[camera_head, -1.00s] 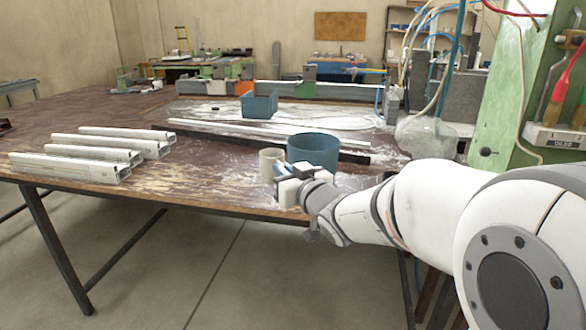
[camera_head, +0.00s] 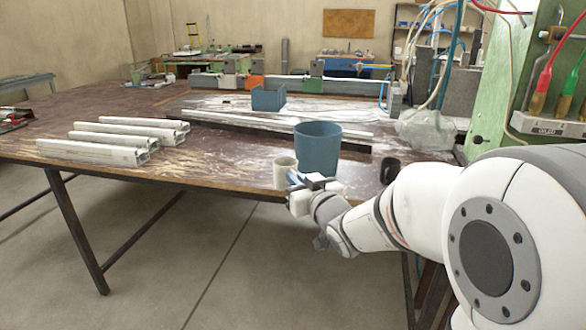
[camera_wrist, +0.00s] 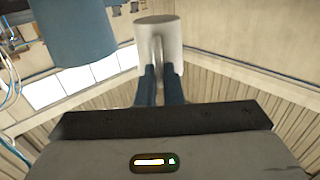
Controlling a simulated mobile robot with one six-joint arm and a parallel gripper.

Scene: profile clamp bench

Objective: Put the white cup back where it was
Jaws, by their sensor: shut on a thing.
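The white cup (camera_head: 285,173) looks upright at the front edge of the table, just left of the blue bucket (camera_head: 318,150). My gripper (camera_head: 298,181) reaches it from the right. In the wrist view, the two blue fingers of my gripper (camera_wrist: 159,72) are shut on the handle of the cup (camera_wrist: 157,33). The bucket also shows in the wrist view (camera_wrist: 75,30), apart from the cup. I cannot tell whether the cup's base touches the table or hangs just above it. The fingers partly hide its lower right side in the head view.
Several metal profiles (camera_head: 100,148) lie on the left of the table (camera_head: 215,165). Long bars (camera_head: 270,127) lie behind the bucket. A small blue bin (camera_head: 268,98) stands farther back. A black object (camera_head: 389,170) is right of the bucket. Bare table lies left of the cup.

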